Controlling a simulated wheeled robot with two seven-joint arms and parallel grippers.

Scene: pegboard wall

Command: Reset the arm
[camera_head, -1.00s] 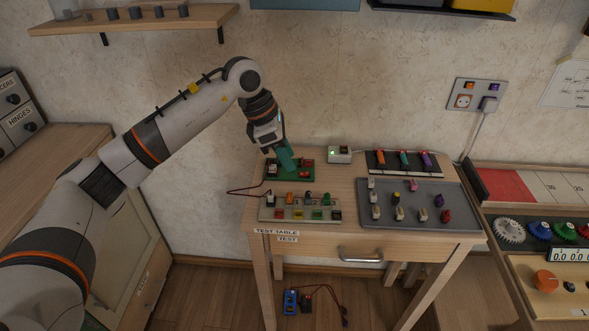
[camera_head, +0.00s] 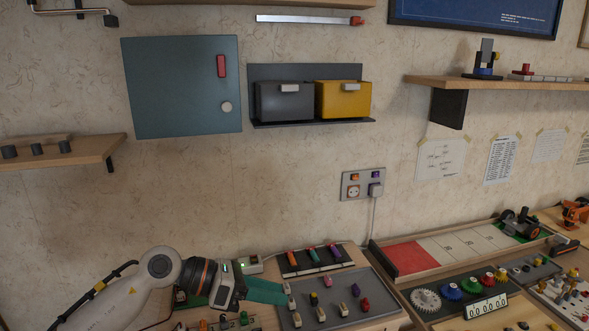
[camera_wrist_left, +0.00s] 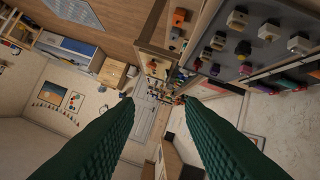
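My left gripper (camera_head: 265,290) is low in the head view, above the wooden test table, at the left edge of the grey tray (camera_head: 375,303). In the left wrist view its two green textured fingers (camera_wrist_left: 160,105) stand wide apart with nothing between them. The tray with its small pieces shows at the upper right of the wrist view. My right gripper is in neither view.
Behind the gripper are a small white box (camera_head: 250,264) and a black rack (camera_head: 315,260) with coloured pieces. A socket plate (camera_head: 363,184) is on the wall. A cabinet (camera_head: 182,88) and grey and yellow bins (camera_head: 343,99) hang higher. Gears (camera_head: 450,291) stand right.

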